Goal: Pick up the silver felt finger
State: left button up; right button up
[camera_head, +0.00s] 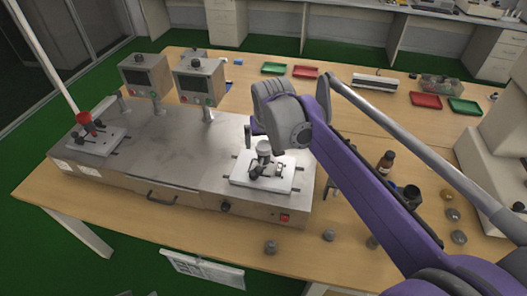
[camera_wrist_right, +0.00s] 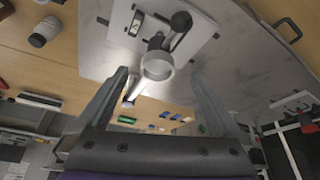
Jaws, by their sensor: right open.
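The silver felt finger (camera_head: 263,148) stands on a white square plate (camera_head: 247,181) at the right end of the metal machine. In the right wrist view, a round silver-white piece that appears to be the felt finger (camera_wrist_right: 157,66) lies between the tips of my right gripper (camera_wrist_right: 160,73), with a gap on each side. A dark lever and a clamp sit beside it on the plate. My right gripper (camera_head: 256,128) is open and empty, close to the felt finger; its fingers are mostly hidden by the wrist in the head view. My left gripper is not in view.
The machine (camera_head: 180,150) has two upright display boxes (camera_head: 199,80) behind and a red-topped fitting (camera_head: 87,122) at left. Round grey weights (camera_head: 271,246), a brown bottle (camera_head: 385,163) and a black cup (camera_head: 411,196) stand nearby. Green and red trays (camera_head: 426,100) lie farther back.

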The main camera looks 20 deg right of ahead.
aim_at(263, 147)
jog(key=x, duration=0.4)
jog(key=w+x, duration=0.1)
jog(key=x, duration=0.1)
jog(key=shift+d+r, duration=0.15)
jog(key=shift+d, duration=0.15)
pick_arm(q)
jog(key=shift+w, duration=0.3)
pick_arm(e)
jog(key=c, duration=1.5)
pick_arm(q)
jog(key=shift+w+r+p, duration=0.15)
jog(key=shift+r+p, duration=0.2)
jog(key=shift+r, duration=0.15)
pick_arm(e)
notch_tip(263, 147, up, 10)
jog(key=shift+r, duration=0.1)
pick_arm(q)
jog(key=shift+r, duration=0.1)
